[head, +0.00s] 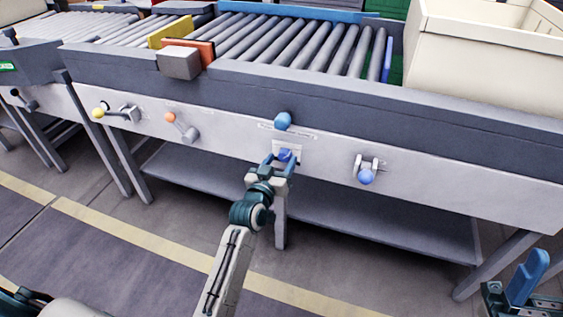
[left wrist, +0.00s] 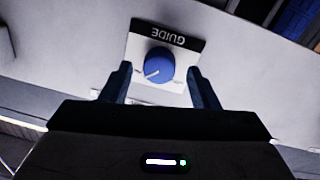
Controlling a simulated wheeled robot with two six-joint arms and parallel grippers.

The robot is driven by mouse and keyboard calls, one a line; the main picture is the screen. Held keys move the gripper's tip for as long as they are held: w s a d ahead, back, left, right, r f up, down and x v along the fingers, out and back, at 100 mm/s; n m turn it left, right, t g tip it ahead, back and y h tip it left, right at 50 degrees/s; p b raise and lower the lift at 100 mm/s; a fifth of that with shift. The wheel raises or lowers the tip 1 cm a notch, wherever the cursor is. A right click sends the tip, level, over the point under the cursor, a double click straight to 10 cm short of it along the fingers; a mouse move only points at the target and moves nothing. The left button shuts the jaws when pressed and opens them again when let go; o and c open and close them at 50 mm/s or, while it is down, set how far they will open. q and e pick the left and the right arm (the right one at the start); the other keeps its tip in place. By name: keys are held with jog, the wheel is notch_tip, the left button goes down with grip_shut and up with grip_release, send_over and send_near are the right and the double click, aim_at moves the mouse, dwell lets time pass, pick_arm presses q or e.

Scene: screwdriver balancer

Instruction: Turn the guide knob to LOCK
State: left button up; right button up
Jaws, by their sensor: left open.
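The guide knob (head: 285,155) is a round blue dial on a white plate on the front face of the conveyor table. In the left wrist view the knob (left wrist: 159,64) has a white pointer line toward the picture's lower left, and its GUIDE label (left wrist: 167,35) appears upside down. Other marks on the plate are too small to read. My left gripper (head: 280,161) is open, its fingers on either side of the knob; I cannot tell if they touch it. My right gripper (head: 522,282) is at the lower right corner, partly cut off, its opening unclear.
A blue ball (head: 283,121) is just above the knob. A blue-ended lever (head: 366,176) sits right of it; orange-ended (head: 170,118) and yellow-ended (head: 99,113) levers are left. Rollers (head: 290,42) and a cream bin (head: 485,60) are above. A lower shelf (head: 380,225) runs below.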

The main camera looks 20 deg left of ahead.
pick_arm(q)
jog(key=shift+w, duration=0.4)
jog(key=shift+c, duration=0.4)
